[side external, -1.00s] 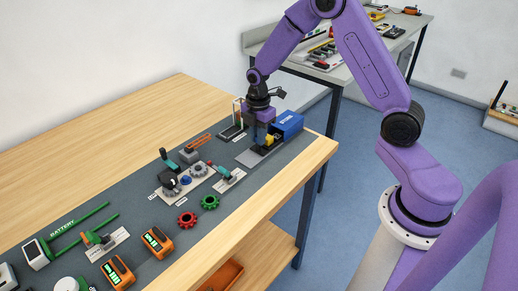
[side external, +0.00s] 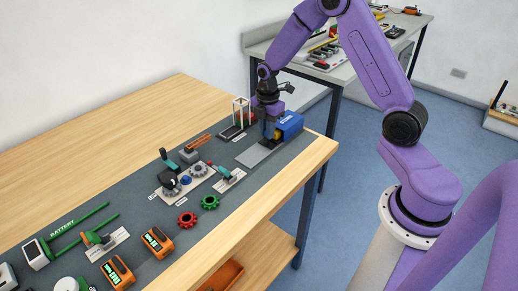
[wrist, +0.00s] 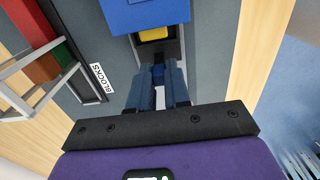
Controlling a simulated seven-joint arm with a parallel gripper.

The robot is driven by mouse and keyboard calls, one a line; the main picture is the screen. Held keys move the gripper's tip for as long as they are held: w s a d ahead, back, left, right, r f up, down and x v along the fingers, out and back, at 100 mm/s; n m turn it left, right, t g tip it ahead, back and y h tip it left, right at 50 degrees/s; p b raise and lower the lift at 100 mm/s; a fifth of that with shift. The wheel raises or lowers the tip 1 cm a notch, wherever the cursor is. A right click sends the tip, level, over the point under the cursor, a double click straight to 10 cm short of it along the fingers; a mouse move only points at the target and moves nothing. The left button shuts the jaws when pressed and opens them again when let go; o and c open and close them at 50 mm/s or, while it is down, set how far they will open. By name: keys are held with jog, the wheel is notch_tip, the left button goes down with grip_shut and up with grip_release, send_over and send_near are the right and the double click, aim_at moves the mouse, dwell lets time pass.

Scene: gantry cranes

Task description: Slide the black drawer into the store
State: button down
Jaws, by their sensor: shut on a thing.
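The blue store (side external: 290,122) stands at the far right end of the grey mat; its front edge also shows at the top of the wrist view (wrist: 150,16). The black drawer (wrist: 174,52) is partly inside the store's mouth, with a yellow block (wrist: 153,34) in it, partly under the store's edge. My gripper (wrist: 158,78) is shut on the drawer's front end, just outside the store. The fingers hide most of the grip. In the side view my gripper (side external: 269,138) is low over the mat, directly left of the store.
A frame holding coloured blocks (wrist: 45,65) stands close beside my gripper, at the left in the wrist view. A bare light grey plate (side external: 252,154) lies in front of the store.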

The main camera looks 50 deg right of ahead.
jog(key=shift+w+d, duration=0.1)
jog(key=shift+d, duration=1.45)
jog(key=c, duration=1)
grip_release()
notch_tip(320, 180, up, 7)
jog(key=shift+a, duration=0.1)
